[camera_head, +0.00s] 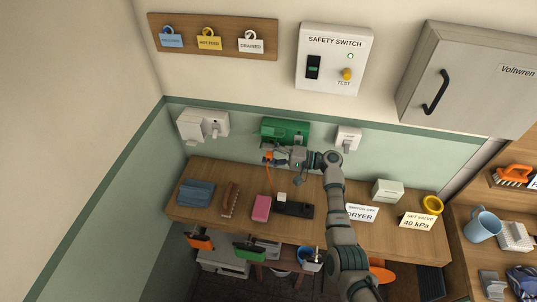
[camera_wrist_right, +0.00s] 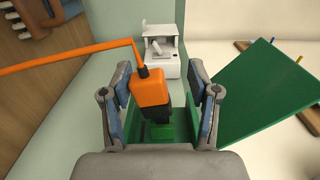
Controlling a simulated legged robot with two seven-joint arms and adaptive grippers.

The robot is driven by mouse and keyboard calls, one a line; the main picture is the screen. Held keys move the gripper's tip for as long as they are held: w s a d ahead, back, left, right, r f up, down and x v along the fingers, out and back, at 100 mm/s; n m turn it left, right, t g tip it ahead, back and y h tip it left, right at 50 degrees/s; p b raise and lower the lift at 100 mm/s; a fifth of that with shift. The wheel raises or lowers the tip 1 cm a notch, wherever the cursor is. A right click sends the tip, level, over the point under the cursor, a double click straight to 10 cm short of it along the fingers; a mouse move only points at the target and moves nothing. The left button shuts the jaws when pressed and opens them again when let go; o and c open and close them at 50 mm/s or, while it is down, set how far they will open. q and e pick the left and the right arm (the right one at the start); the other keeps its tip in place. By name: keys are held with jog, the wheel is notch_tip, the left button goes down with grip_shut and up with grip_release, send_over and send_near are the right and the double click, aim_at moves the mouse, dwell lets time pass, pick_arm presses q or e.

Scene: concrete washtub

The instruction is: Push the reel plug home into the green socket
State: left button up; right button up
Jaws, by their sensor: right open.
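The reel plug (camera_head: 267,157), orange with a dark lower part, is at the green socket (camera_head: 287,129) on the back wall. In the right wrist view the plug (camera_wrist_right: 149,90) stands over the green socket (camera_wrist_right: 163,131), slightly tilted, with its orange cord running off left. I cannot tell how deep it sits. The socket's green lid (camera_wrist_right: 266,100) is raised at the right. My right gripper (camera_head: 271,158) is open, its fingers on either side of the plug with a visible gap at the right finger. My left gripper is not in view.
White sockets stand left (camera_head: 203,124) and right (camera_head: 348,139) of the green one. The wooden bench (camera_head: 240,174) below holds a blue cloth (camera_head: 196,192), a brush (camera_head: 230,200), a pink block (camera_head: 262,208) and a dark strip (camera_head: 294,210). A safety switch box (camera_head: 334,60) hangs above.

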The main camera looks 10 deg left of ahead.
jog(key=d, duration=0.8)
jog(key=shift+d, duration=0.15)
jog(key=shift+w+f, duration=0.1)
